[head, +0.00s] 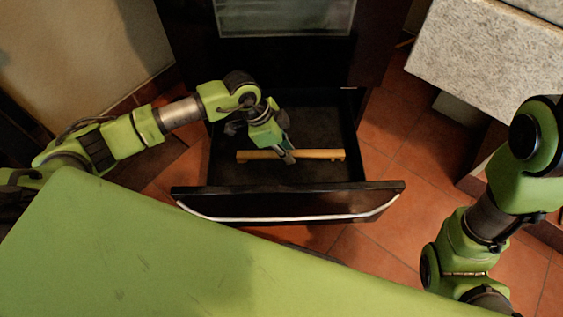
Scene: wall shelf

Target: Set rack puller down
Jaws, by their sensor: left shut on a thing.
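The rack puller (315,155) is a long, light wooden stick with a small notch near its right end. It lies level across the picture, over the inside of an open black drawer (287,205). My left gripper (286,155) reaches into the drawer area from the upper left and is shut on the stick near its middle. I cannot tell whether the stick touches the drawer floor. My right arm shows at the right edge, but its gripper is out of the picture.
The drawer has a white curved handle on its front. A dark cabinet with a glass panel (285,15) stands behind it. A speckled stone counter (490,55) is at the upper right. Red tile floor (400,150) is free right of the drawer.

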